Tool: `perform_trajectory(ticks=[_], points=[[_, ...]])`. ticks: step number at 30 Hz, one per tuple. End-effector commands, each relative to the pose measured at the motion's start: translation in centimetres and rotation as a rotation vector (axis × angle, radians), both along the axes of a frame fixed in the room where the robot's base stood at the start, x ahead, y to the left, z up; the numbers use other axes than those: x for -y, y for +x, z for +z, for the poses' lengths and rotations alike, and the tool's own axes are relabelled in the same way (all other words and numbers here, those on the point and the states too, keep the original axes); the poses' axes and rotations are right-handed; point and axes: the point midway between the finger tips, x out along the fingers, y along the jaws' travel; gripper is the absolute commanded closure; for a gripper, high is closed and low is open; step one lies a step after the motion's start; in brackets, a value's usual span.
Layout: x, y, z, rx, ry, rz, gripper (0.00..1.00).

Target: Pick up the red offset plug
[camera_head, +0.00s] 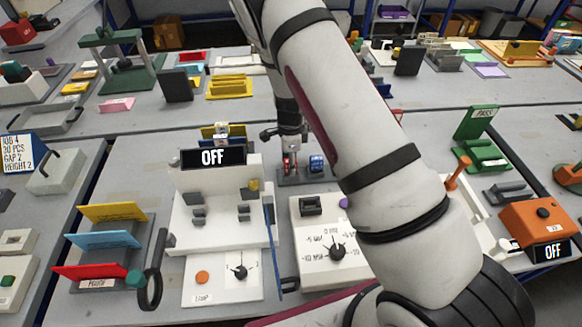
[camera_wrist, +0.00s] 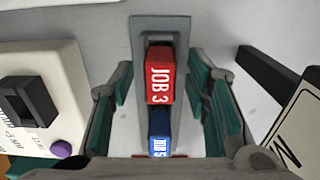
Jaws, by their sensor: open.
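A red block marked JOB 3 (camera_wrist: 160,75), which looks like the red offset plug, stands on a narrow grey holder (camera_wrist: 176,27). A blue block (camera_wrist: 159,133) with partly hidden lettering stands beside it on the same holder. My gripper (camera_wrist: 166,85) is open above the holder, with one teal-padded finger on each side of the red block and gaps visible. In the head view my gripper (camera_head: 291,158) points down at the red block (camera_head: 287,170), mostly hiding it; the blue block (camera_head: 316,163) is just to the right.
A white box with a black dial (camera_head: 337,251) is in front. An orange box (camera_head: 540,219) and a green stand (camera_head: 480,150) are at the right. My arm hides part of the table.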

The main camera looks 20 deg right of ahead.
Motion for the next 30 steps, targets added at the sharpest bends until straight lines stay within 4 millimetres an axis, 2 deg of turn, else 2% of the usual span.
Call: perform_trajectory(ticks=[4,11,13,17,18,26,30], points=[[-0.05,-0.03,-1.21,-0.001,0.0,0.001,0.57],[-0.07,0.02,-1.38,0.0,0.0,0.001,0.57],[-0.07,0.01,-1.37,0.0,0.0,0.001,0.68],[-0.06,0.01,-1.36,0.0,0.0,0.001,0.97],[-0.06,0.02,-1.35,0.0,0.0,0.001,1.0],[-0.06,0.03,-1.32,0.0,0.0,0.001,1.0],[-0.08,0.16,-0.61,0.003,0.0,0.001,1.0]])
